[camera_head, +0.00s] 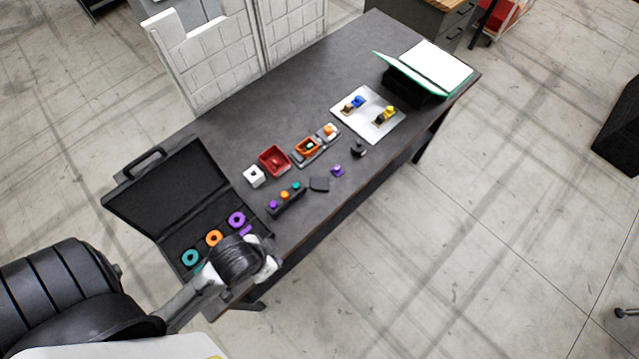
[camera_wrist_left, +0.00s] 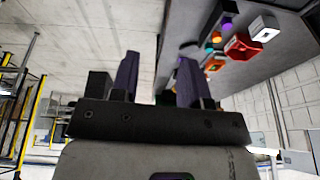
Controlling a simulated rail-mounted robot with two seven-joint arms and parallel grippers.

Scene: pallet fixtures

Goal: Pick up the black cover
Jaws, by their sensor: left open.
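A small flat black piece (camera_head: 319,184), which looks like the black cover, lies on the dark table (camera_head: 290,85) near its front edge. It sits between a black strip with coloured pegs (camera_head: 286,199) and a small purple part (camera_head: 337,171). My left arm comes in at the lower left of the head view, its end over the near corner of the open case; its fingers are not clear there. In the left wrist view my left gripper (camera_wrist_left: 158,78) is open, with nothing between its dark fingers. I cannot clearly pick out the cover there. My right gripper is not in view.
An open black case (camera_head: 165,190) with coloured rings stands at the table's left end. A white block (camera_head: 254,176), a red tray (camera_head: 274,161), an orange fixture (camera_head: 307,148), a small black object (camera_head: 359,149) and a light plate (camera_head: 368,115) are around the cover. The table's back middle is clear.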

